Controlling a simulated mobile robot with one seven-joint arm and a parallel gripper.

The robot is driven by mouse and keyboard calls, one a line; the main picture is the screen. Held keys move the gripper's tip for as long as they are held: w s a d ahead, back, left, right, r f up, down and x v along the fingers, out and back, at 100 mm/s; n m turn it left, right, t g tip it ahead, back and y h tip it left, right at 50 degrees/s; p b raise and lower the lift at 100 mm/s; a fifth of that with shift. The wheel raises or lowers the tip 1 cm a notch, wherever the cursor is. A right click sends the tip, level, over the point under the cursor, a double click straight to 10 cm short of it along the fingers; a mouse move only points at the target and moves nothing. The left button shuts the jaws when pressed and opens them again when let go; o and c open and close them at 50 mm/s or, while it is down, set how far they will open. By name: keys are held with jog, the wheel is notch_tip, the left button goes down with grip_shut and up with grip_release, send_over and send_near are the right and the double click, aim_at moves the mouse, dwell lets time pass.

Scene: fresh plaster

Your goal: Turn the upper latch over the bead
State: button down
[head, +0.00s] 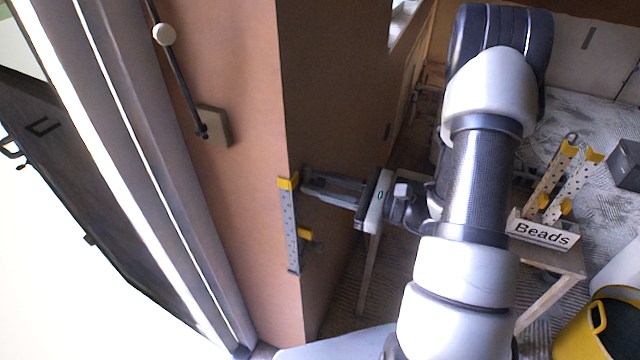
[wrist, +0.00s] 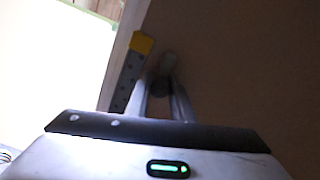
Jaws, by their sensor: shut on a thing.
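The bead (head: 290,235) is a grey perforated strip with a yellow upper end, standing along the outer corner of the wall. Its upper part also shows in the wrist view (wrist: 124,82). My gripper (head: 306,178) is at the wall face just right of the bead's upper end. Its fingers are shut on a small part there, which I take as the upper latch; the fingers hide most of it, and its turn cannot be told. A lower latch (head: 306,234), yellow with a grey knob, sits beside the bead's lower half.
A box labelled Beads (head: 542,232) holds spare beads on a small table (head: 553,262) at the right. A yellow bucket (head: 598,325) stands at lower right. A dark rod with a pale knob (head: 164,35) is on the left wall face.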

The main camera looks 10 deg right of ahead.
jog(key=shift+f+b, duration=0.1)
jog(key=shift+b, duration=0.2)
jog(key=n+b, duration=0.2)
jog(key=b, duration=0.1)
jog(key=shift+f, duration=0.2)
jog(key=n+b, duration=0.4)
jog(key=b, duration=0.1)
jog(key=shift+f, duration=0.1)
jog(key=n+b, duration=0.6)
jog(key=b, duration=0.4)
jog(key=shift+f, duration=0.1)
jog(key=n+b, duration=0.4)
jog(key=b, duration=0.2)
jog(key=shift+s, duration=0.1)
jog(key=shift+r+n+b, duration=0.35)
jog(key=shift+n+b, duration=0.55)
jog(key=shift+b, duration=0.25)
jog(key=shift+r, duration=0.1)
jog(key=c, duration=1.8)
grip_release()
